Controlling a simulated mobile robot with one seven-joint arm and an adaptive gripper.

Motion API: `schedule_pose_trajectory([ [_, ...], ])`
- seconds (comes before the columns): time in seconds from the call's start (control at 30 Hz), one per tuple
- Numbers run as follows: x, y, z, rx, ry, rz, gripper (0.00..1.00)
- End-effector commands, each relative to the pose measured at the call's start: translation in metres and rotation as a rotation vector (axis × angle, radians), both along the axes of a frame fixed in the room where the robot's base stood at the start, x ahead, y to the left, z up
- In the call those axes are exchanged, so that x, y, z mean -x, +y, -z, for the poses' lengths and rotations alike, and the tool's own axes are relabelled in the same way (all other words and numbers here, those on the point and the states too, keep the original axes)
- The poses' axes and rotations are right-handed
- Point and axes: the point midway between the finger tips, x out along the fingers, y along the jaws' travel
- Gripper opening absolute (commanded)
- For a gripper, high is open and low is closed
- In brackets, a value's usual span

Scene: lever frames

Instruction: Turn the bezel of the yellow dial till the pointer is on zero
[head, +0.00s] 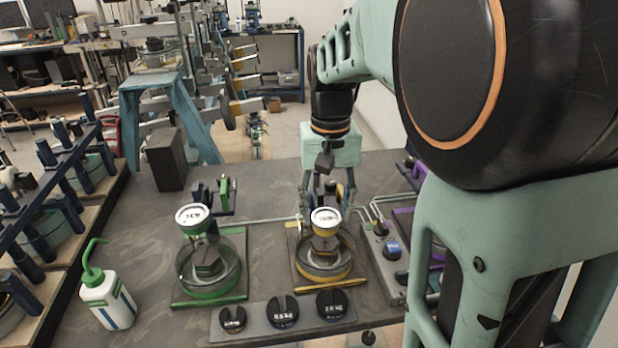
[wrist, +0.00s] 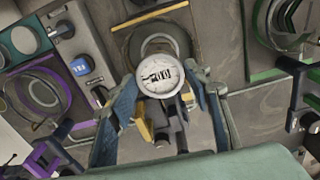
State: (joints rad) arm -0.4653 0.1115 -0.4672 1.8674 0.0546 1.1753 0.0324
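The yellow dial (head: 326,217) has a round white face and stands upright on the yellow-trimmed fixture (head: 346,276) at the bench's middle. In the wrist view its face (wrist: 158,74) is near the centre, with dark markings; I cannot make out the pointer against zero. My gripper (head: 327,205) is at the dial, pointing down. In the wrist view its two fingers (wrist: 164,82) stand apart, one on each side of the dial's face. They look open, with narrow gaps to the rim; contact is not clear to see.
A similar green dial (head: 193,217) on a green fixture (head: 243,294) stands to the left. A purple fixture and a control box (head: 393,262) are to the right. A squeeze bottle (head: 108,299) stands at the front left.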

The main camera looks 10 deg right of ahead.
Motion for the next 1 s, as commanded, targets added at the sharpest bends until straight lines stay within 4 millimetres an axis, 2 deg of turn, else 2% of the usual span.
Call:
schedule_pose_trajectory([
  [0.03, -0.0001, 0.0000, -0.0001, 0.000, 0.000, 0.000, 0.37],
  [0.2, -0.0001, 0.0000, -0.0002, 0.000, 0.000, 0.000, 0.19],
  [0.23, -0.0001, 0.0000, -0.0002, 0.000, 0.000, 0.000, 0.17],
  [0.37, -0.0001, -0.0003, -0.0007, 0.000, 0.000, -0.029, 0.17],
  [0.63, -0.0002, -0.0002, -0.0007, 0.000, -0.001, -0.192, 0.17],
  [0.97, -0.0003, -0.0001, -0.0004, 0.000, -0.001, -0.211, 0.17],
  [1.0, -0.0003, -0.0001, -0.0004, 0.000, -0.001, -0.211, 0.45],
])
